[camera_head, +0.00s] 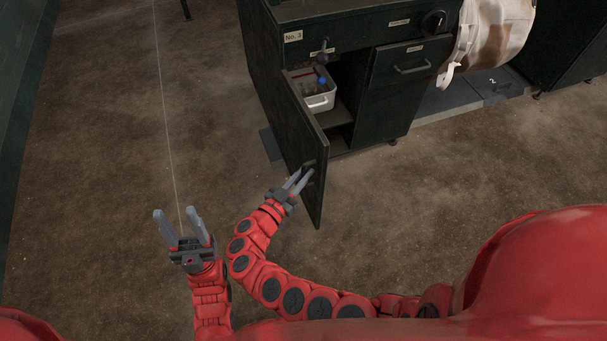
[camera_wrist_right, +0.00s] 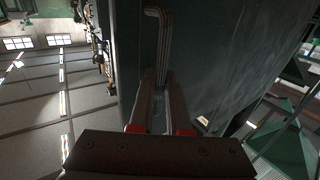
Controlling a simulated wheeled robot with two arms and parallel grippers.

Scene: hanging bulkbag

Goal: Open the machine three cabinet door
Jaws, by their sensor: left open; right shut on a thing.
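The dark green cabinet door (camera_head: 298,130) under the machine labelled "No. 3" (camera_head: 293,36) stands swung wide open toward me, showing the inside of the cabinet. My right gripper (camera_head: 301,181) is at the free end of the door, shut on its handle. In the right wrist view, the bent metal handle (camera_wrist_right: 160,40) runs down between the fingers of my right gripper (camera_wrist_right: 160,95), against the dark door panel. The fingers partly hide the handle. My left gripper (camera_head: 180,222) is open and empty, above the floor to the left of the door.
A light grey bin (camera_head: 320,101) with small items, one blue, sits inside the cabinet. A white bulk bag (camera_head: 492,38) hangs at upper right. The brown floor left of and before the door is clear.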

